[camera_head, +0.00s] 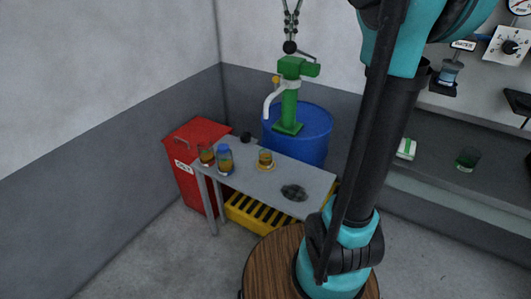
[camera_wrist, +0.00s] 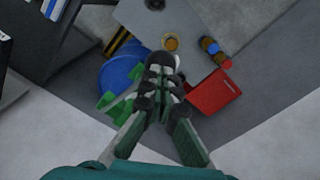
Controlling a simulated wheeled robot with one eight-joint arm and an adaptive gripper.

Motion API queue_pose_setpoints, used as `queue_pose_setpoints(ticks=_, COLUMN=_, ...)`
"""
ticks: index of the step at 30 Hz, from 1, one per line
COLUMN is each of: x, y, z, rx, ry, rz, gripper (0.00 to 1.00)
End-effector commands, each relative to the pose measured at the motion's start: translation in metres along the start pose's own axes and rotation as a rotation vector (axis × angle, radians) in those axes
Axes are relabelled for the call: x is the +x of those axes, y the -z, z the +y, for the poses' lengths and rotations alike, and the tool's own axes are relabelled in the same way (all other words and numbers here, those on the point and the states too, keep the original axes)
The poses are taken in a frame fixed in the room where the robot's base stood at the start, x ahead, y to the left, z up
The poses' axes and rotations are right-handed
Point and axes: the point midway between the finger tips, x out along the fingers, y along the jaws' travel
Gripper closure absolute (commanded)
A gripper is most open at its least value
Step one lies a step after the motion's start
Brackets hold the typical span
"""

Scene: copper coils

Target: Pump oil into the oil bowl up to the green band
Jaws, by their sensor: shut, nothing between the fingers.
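The oil bowl (camera_head: 265,155) is a small glass with amber in it, standing on a grey table; it also shows in the wrist view (camera_wrist: 170,43). Its green band is too small to make out. The green pump (camera_head: 290,95) stands upright at the blue drum (camera_head: 315,125), with a pale curved spout (camera_head: 270,98) pointing down on its left. My gripper (camera_head: 290,47) is shut and empty, pointing down just above the pump head by a dark lever. Whether it touches the lever, I cannot tell. In the wrist view my gripper (camera_wrist: 161,65) partly hides the pump.
The table (camera_head: 245,178) also holds two jars of amber liquid (camera_head: 225,160) and a dark rag-like patch (camera_head: 294,192). A red bin (camera_head: 190,155) stands left. A yellow slatted base (camera_head: 250,215) is below. A round wooden top (camera_head: 270,265) is in front; shelves are right.

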Motion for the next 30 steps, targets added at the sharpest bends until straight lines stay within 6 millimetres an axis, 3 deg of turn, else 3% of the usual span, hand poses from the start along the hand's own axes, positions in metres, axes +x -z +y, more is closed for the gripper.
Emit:
queue_pose_setpoints(ticks=11, x=0.013, y=-0.001, z=0.0, rx=0.0, ry=0.0, rz=0.001, gripper=1.0)
queue_pose_setpoints(ticks=30, x=0.052, y=-0.009, z=-0.006, rx=0.0, ry=0.0, rz=0.001, gripper=1.0)
